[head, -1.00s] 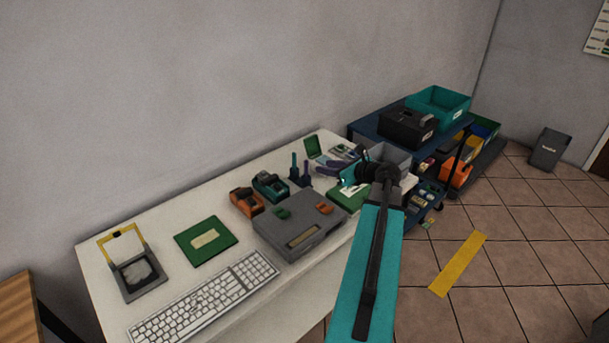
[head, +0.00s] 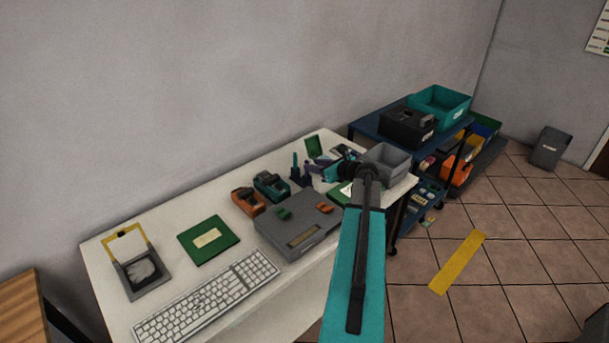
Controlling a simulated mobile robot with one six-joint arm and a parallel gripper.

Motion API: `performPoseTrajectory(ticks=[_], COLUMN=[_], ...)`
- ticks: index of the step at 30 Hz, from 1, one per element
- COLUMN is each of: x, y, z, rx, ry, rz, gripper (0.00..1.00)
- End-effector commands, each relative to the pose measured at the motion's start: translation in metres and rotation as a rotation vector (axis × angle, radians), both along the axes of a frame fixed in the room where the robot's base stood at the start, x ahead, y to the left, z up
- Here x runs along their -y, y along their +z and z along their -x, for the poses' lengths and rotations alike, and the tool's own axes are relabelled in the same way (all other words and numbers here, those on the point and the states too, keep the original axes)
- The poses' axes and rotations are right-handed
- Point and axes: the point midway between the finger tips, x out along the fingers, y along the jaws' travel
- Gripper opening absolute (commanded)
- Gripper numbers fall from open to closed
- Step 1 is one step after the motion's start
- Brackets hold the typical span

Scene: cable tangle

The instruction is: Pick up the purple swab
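My arm reaches from the bottom of the head view to the far right end of the white table. My gripper (head: 327,173) is there, low over the cluttered end of the table. It is small and partly hidden by my own wrist, so I cannot tell whether its fingers are open or shut. Purple, thin-looking items (head: 345,154) show just behind and beside the gripper. I cannot tell which of them is the purple swab, or whether the gripper touches it.
A grey bin (head: 388,165) stands right of my wrist. A dark holder with upright tools (head: 298,172) is left of the gripper. A grey case (head: 297,226), orange and teal devices, a green board (head: 208,240) and a keyboard (head: 205,298) fill the nearer table. A blue cart (head: 375,128) is behind.

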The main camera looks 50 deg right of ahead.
Motion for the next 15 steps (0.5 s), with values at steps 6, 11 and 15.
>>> performPoseTrajectory(ticks=[6,11,15], x=[0.0001,0.0006,0.0020], y=[-0.0004,-0.0005,-0.0027], z=[0.0002,-0.0015,-0.0095], rx=[0.000,0.000,0.000], ry=[-0.001,-0.001,-0.001], rz=[0.000,-0.001,-0.002], gripper=[0.32,0.32,0.32])
